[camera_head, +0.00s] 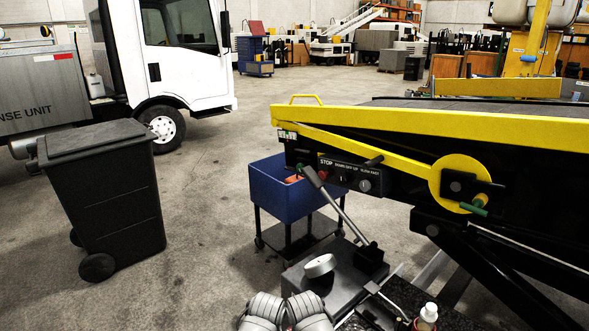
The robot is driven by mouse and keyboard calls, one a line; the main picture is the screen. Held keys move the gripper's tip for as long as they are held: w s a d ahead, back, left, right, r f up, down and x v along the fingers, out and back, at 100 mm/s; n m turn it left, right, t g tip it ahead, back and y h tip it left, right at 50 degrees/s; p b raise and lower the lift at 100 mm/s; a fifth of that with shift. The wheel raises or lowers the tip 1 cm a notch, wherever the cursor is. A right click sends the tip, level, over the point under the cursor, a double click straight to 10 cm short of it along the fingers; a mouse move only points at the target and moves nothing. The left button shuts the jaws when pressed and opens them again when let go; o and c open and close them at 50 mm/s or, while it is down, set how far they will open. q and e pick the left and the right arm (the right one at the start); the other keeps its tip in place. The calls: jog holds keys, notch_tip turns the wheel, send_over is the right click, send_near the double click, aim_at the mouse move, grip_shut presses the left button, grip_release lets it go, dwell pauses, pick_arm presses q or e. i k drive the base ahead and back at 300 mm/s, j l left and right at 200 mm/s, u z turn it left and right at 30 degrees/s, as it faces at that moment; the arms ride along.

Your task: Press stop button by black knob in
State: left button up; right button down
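The belt loader has a black control panel (352,175) on its side, below the yellow rail. A red stop button (322,174) sits at the panel's left end under the white word STOP. A grey lever handle (314,178) passes close to it and may cover part of it. A round black knob (364,186) is at the panel's right end. A smaller dark control (343,179) is between them. Neither of my grippers shows in the head view.
A blue cart (278,198) stands behind the lever. A yellow disc (459,184) is right of the panel. A black bin (105,195) stands left; floor between is clear.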

aim_at(323, 175)
jog(key=i+j+u, duration=0.15)
jog(key=i, duration=0.45)
jog(key=i+j+u, duration=0.2)
jog(key=i, duration=0.4)
jog(key=l, duration=0.1)
